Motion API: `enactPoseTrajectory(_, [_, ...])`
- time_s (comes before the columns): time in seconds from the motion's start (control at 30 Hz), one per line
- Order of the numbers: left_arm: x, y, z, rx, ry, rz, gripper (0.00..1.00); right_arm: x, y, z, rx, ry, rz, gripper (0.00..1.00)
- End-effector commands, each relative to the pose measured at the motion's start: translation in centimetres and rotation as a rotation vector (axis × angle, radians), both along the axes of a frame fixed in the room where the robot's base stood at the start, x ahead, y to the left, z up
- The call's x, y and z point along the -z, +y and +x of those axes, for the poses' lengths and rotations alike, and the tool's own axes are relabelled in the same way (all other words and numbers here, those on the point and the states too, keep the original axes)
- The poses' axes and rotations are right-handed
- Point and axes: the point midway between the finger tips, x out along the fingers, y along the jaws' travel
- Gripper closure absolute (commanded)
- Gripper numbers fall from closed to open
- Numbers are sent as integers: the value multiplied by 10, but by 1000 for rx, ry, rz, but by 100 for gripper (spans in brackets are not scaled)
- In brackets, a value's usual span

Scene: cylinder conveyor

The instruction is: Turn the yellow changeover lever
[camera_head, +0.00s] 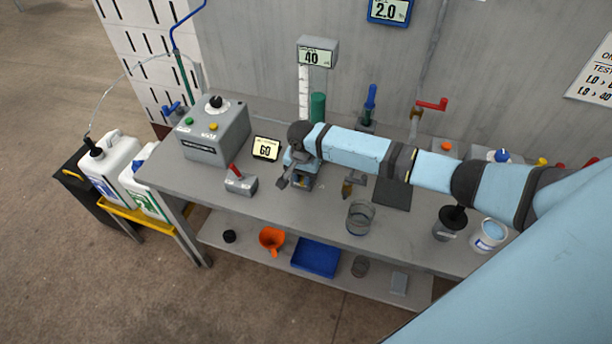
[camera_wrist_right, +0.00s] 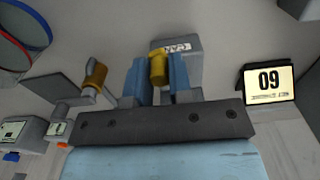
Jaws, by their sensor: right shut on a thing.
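The yellow lever (camera_wrist_right: 158,70) shows in the right wrist view as a short rounded yellow piece in front of a small grey box (camera_wrist_right: 182,47) with a white label. My right gripper (camera_wrist_right: 158,80) has its two blue fingers on either side of the lever and is shut on it. In the head view my right gripper (camera_head: 299,173) is low over the bench, at the grey box, and largely hides the lever. The lever's lower end is hidden between the fingers. My left gripper is not in view.
A display (camera_head: 266,148) reading 60 stands left of the gripper, near a red-handled grey block (camera_head: 241,184) and a control box (camera_head: 213,134). A brass valve (camera_head: 347,188) and a glass beaker (camera_head: 360,218) are to the right. The bench front between block and beaker is clear.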

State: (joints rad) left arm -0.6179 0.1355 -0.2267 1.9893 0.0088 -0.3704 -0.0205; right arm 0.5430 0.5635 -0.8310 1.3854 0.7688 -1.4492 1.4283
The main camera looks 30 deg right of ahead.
Motion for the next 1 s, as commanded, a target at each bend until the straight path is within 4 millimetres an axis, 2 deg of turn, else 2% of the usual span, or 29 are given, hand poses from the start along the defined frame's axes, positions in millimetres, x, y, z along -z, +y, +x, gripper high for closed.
enactPoseTrajectory(0.6, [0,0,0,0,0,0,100,0,11,10,-1,-2,2,87])
enactPoseTrajectory(0.63, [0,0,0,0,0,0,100,0,11,10,0,-2,0,74])
enactPoseTrajectory(0.9, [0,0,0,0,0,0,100,0,11,9,-1,-1,0,12])
enactPoseTrajectory(0.97, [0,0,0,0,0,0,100,0,10,9,-1,-1,0,0])
enactPoseTrajectory(1.0, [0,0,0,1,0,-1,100,0,10,9,-1,-1,0,0])
